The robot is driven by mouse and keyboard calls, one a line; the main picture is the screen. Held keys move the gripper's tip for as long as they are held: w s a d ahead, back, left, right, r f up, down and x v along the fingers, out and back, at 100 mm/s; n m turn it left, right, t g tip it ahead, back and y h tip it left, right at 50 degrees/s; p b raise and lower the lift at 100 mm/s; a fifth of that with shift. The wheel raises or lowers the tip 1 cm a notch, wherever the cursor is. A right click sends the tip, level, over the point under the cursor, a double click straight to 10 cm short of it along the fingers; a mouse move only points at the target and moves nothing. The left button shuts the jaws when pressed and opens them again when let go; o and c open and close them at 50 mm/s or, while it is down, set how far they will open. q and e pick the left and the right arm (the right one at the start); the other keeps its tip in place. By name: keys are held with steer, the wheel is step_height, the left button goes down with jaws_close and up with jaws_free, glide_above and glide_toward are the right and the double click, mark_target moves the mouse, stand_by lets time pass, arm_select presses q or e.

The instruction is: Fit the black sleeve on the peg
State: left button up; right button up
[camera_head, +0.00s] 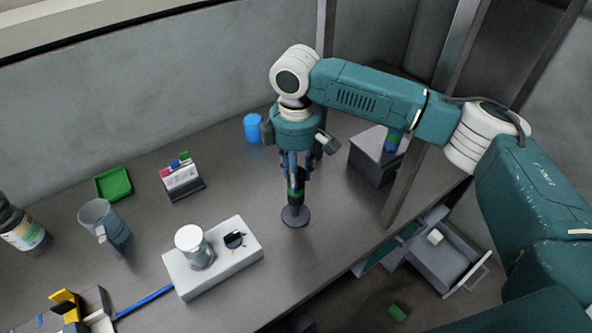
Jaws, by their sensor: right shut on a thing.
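My right gripper (294,168) points straight down over the middle of the workbench. It is shut on a slim dark upright piece, which looks like the black sleeve (295,198), with a green band near its top. Directly below it is a round dark grey disc-shaped base (295,218) on the bench. The fingers and the sleeve hide any peg there, and I cannot tell whether the sleeve is around it or just above it. My left gripper is not in view.
A white box (232,266) with a pale cylinder (192,243) and black knob stands left of the base. A mug (108,228), bottle (22,228), green tray (114,184), marker holder (183,182) and blue cup (253,128) stand around. A grey box (372,165) and post are right.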

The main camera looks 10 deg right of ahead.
steer(key=shift+f+b, duration=0.4)
steer(key=shift+f, duration=2.55)
steer(key=o, duration=1.3)
steer(key=shift+r, duration=0.1)
step_height(320, 180, up, 12)
steer(key=shift+f, duration=0.1)
steer(key=shift+s+f, duration=0.1)
